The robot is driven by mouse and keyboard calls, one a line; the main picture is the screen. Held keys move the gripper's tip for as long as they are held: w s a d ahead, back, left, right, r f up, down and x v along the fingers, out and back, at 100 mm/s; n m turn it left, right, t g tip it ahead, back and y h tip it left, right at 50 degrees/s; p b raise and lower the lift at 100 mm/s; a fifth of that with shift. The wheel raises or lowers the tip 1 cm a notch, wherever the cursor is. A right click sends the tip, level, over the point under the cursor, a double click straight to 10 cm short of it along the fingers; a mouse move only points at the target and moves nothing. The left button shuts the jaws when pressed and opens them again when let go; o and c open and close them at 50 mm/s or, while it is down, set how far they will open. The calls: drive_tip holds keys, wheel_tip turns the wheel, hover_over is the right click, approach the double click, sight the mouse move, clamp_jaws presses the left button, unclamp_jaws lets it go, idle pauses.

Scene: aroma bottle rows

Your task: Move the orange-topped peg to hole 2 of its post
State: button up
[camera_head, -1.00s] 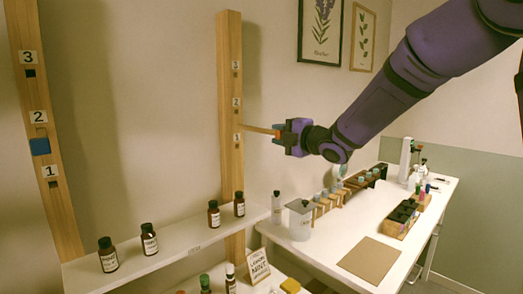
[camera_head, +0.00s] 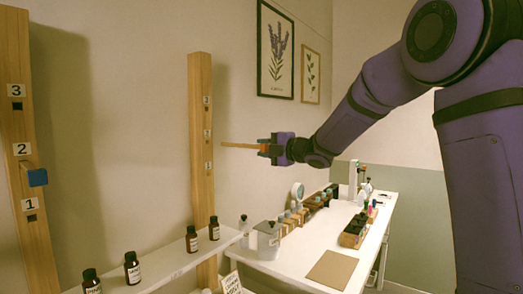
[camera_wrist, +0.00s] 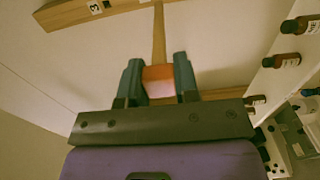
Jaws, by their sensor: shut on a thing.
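The orange-topped peg (camera_head: 240,146) is a thin wooden rod with an orange block at its near end. My gripper (camera_head: 272,149) is shut on that orange block, which also shows between the fingers in the wrist view (camera_wrist: 159,82). The rod points left, roughly level, at the right-hand wooden post (camera_head: 201,180). Its tip is a little right of the post in the head view, near the height of hole 2 (camera_head: 207,143); the depth gap is hard to judge. The post carries labels 1, 2 and 3 from bottom to top.
A left post (camera_head: 18,120) holds a blue-topped peg (camera_head: 37,177) at its hole 2. A white shelf (camera_head: 165,264) with several brown bottles runs below the posts. A white table (camera_head: 290,265) at right holds bottles, racks and a brown mat (camera_head: 332,269). Air around the peg looks clear.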

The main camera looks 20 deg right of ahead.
sight(235, 145)
drive_tip(key=shift+x, duration=6)
drive_tip(key=o, duration=1)
drive_tip(key=shift+r, duration=0.15)
drive_tip(key=v, duration=1.1)
